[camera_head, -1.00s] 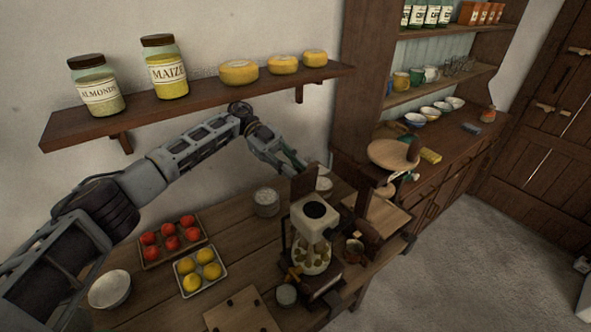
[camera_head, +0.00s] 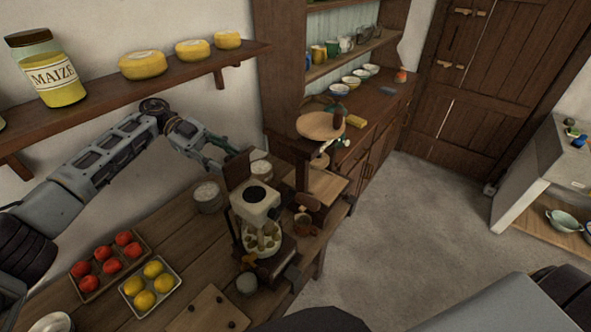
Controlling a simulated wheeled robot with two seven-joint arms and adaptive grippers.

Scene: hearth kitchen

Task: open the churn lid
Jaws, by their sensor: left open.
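The churn (camera_head: 256,212) stands on the wooden worktable, with a cream top, a dark round opening or cap and a clear jar with pale contents. A flat brown panel (camera_head: 237,169) stands upright just behind its top. It looks like a raised lid, but I cannot tell how it joins the churn. My left gripper (camera_head: 230,151) is open, close behind the panel's upper edge; I cannot tell whether it touches. My right gripper is out of view; part of my right arm shows at the bottom right.
A tray of red fruit (camera_head: 84,296) and a tray of yellow fruit (camera_head: 127,305) sit left of the churn. Stacked plates (camera_head: 208,198) stand behind it. A wall shelf (camera_head: 110,97) with a maize jar (camera_head: 50,75) runs above my left arm. Open floor (camera_head: 400,235) lies to the right.

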